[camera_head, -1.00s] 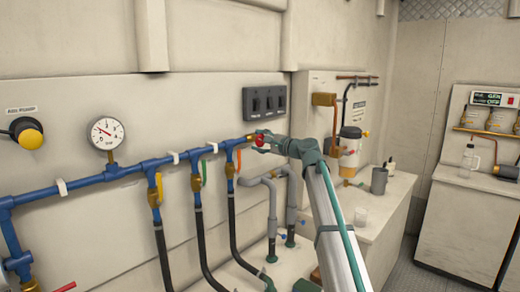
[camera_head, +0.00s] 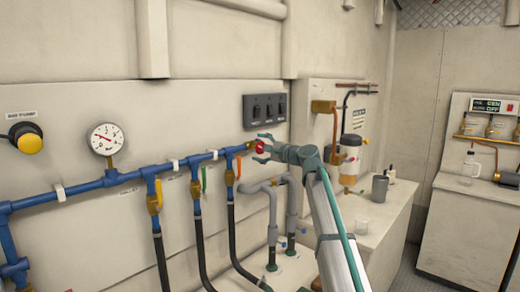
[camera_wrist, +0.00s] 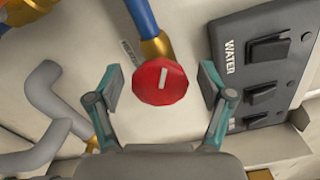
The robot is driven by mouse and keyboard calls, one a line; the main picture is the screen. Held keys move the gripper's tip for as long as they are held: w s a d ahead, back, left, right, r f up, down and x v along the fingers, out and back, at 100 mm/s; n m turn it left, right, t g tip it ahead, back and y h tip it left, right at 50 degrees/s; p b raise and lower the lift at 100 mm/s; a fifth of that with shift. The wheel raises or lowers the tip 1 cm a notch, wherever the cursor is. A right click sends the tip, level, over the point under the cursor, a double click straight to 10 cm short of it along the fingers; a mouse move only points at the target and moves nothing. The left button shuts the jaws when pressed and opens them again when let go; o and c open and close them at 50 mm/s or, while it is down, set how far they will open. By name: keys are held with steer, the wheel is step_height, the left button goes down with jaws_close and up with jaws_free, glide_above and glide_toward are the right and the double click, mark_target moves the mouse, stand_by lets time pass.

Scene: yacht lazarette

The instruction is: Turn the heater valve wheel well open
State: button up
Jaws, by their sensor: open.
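The red valve wheel (camera_wrist: 159,82) has a pale pointer mark on its face and sits at the brass end of the blue pipe. In the head view the wheel (camera_head: 260,147) shows at the right end of the blue manifold. My gripper (camera_wrist: 162,88) is open in the wrist view, with one finger on each side of the wheel and a visible gap to both. In the head view my gripper (camera_head: 264,147) reaches in from the right at the wheel. Whether the fingertips are level with the wheel in depth is hard to tell.
A black switch panel (camera_head: 265,108) marked WATER is just above the wheel and close to the right finger in the wrist view. Grey bent pipes (camera_head: 272,205) are below. The blue manifold (camera_head: 105,181) carries several valves and a gauge (camera_head: 106,139).

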steer(key=v, duration=1.2)
stand_by(0.3)
